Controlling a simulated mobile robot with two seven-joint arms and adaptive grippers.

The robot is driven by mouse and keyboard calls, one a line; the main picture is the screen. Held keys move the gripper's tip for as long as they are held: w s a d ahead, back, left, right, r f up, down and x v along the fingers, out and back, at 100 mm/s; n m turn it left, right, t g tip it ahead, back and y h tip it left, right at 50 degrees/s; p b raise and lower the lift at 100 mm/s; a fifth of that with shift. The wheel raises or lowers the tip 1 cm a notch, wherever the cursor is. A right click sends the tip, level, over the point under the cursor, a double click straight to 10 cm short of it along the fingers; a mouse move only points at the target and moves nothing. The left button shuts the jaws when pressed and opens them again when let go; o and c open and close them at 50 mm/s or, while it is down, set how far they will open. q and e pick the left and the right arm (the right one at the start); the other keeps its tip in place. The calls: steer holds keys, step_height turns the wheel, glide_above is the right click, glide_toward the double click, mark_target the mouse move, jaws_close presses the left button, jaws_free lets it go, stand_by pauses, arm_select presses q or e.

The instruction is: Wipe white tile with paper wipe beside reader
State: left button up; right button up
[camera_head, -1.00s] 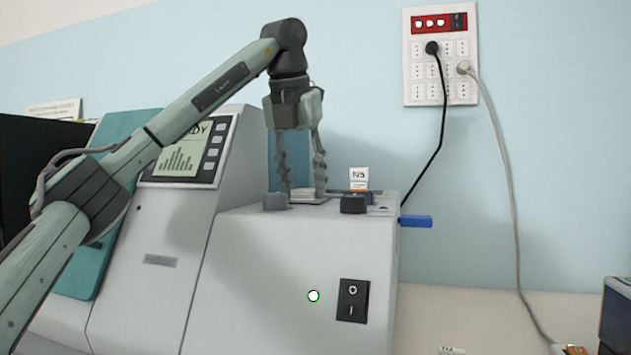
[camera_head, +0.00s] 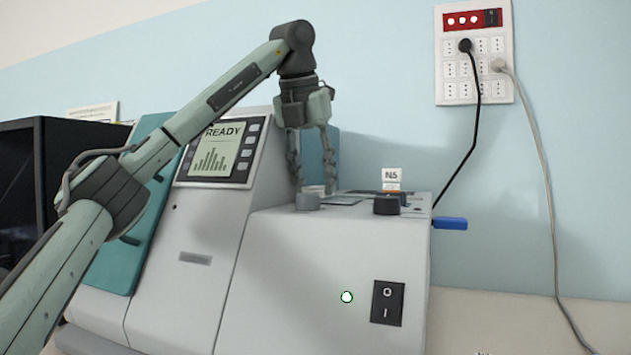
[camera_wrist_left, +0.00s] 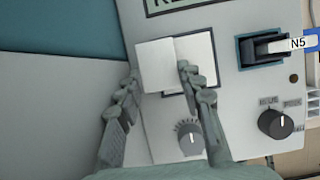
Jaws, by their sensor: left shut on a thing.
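The reader is a light grey machine (camera_head: 290,270) with a READY screen (camera_head: 212,152). A white tile (camera_wrist_left: 199,58) in a dark frame lies on its top; it shows in the head view as a thin flat patch (camera_head: 343,201). My left gripper (camera_head: 314,190) points down over the top of the reader. In the left wrist view my left gripper (camera_wrist_left: 159,75) is shut on a white paper wipe (camera_wrist_left: 155,62). The wipe overlaps the tile's left part and hides it; whether it touches cannot be told. My right gripper is out of view.
A grey knob (camera_head: 307,201) and a dark knob (camera_head: 387,205) stand on the reader's top near the tile. A slot labelled N5 (camera_wrist_left: 270,48) is to the right. A blue tab (camera_head: 450,223) juts from the side. A socket panel (camera_head: 474,60) with cables hangs behind.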

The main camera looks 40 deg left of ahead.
arm_select(q)
steer(key=shift+r, duration=2.85)
step_height(320, 180, up, 3)
steer(key=shift+f, duration=0.1)
